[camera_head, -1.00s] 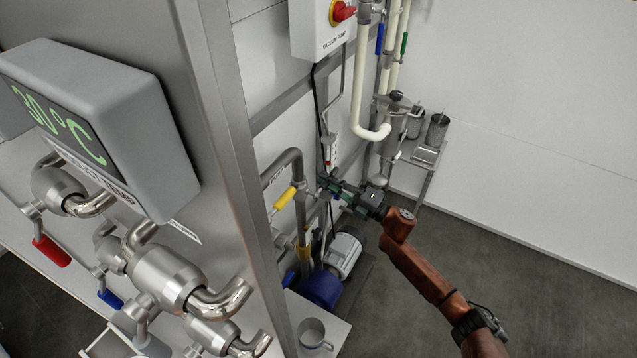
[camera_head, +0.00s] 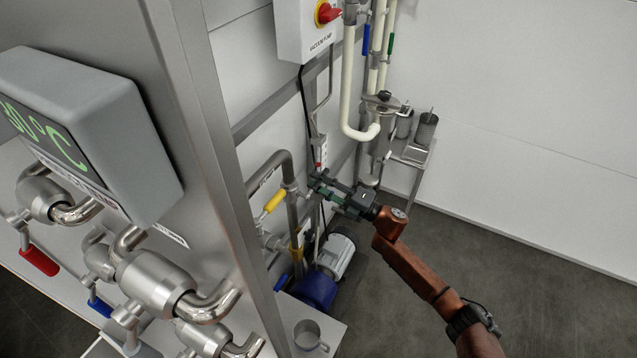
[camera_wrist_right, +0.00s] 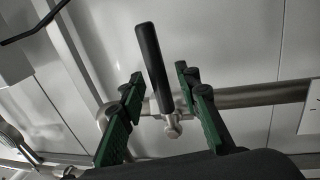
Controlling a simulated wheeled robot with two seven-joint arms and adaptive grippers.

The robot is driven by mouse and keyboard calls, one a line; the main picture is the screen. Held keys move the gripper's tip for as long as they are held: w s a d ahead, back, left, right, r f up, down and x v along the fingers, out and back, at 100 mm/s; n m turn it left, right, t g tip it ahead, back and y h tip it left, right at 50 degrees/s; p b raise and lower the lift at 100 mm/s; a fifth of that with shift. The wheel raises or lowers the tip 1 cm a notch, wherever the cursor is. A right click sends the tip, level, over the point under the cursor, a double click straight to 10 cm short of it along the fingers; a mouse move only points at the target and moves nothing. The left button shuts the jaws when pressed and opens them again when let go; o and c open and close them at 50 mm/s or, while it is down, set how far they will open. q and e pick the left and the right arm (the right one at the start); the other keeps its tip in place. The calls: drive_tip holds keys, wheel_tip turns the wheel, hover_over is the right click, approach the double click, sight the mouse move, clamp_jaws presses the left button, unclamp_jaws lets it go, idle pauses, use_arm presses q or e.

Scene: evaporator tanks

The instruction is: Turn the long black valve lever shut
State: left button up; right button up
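The long black lever (camera_wrist_right: 153,65) shows in the right wrist view, pointing up and slightly left from a metal valve on a horizontal steel pipe (camera_wrist_right: 262,95). My right gripper (camera_wrist_right: 160,90) is open, its green-padded fingers on either side of the lever's lower part and the valve stem, with gaps on both sides. I cannot tell how deep the lever sits between them. In the head view my right gripper (camera_head: 318,183) is beside the steel pipes right of the big tank; the lever cannot be made out there. My left gripper is not in view.
A yellow-handled valve (camera_head: 274,201) is just left of my right gripper. A blue and grey pump (camera_head: 338,257) stands below. A switch box (camera_head: 306,28) hangs above. The large steel tank wall (camera_head: 215,130) is at the left. Open floor (camera_head: 560,270) lies to the right.

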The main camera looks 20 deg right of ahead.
drive_tip(key=v, duration=1.2)
